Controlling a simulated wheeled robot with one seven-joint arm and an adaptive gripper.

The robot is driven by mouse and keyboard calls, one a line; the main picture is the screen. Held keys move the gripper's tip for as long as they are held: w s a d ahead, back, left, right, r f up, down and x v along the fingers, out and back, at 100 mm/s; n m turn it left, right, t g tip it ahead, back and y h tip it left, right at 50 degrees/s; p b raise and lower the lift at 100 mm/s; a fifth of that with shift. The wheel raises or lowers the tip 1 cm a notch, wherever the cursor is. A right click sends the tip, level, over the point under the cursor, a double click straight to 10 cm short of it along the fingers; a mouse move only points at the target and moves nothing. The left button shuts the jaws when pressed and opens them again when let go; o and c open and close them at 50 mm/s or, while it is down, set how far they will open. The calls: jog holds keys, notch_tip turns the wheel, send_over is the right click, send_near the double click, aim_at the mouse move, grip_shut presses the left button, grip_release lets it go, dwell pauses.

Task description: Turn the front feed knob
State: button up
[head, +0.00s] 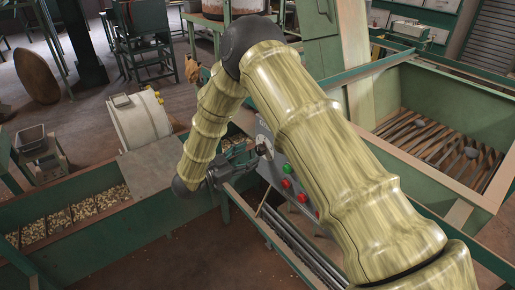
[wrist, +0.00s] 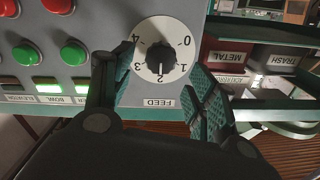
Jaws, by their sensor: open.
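The feed knob (wrist: 160,56) is black and sits on a white round dial marked 0 to 4, upside down in the wrist view. It seems to point down in the picture, near the 2. A FEED label (wrist: 158,103) is below it. My gripper (wrist: 161,66) is open and empty, one finger on each side of the dial in the picture. I cannot tell how far the fingertips are from the knob.
Red and green buttons (wrist: 74,53) and lit labels are left of the dial. Bins marked METAL (wrist: 228,58) and TRASH (wrist: 282,64) are at the right. In the head view, a green hopper with a grate (head: 440,140) is at right and a trough of nuts (head: 75,215) at left.

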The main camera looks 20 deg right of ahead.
aim_at(257, 151)
jog(key=shift+p+x, duration=0.75)
jog(key=shift+x, duration=1.9)
jog(key=c, duration=1)
jog(key=shift+c, duration=0.2)
jog(key=shift+n, duration=0.3)
jog(key=n, duration=0.5)
jog(key=shift+a+f+n, duration=0.1)
jog(key=shift+a+n, duration=0.05)
jog(key=shift+n, duration=0.15)
jog(key=n, duration=0.5)
jog(key=shift+w+f+n, duration=0.1)
jog(key=shift+n, duration=0.2)
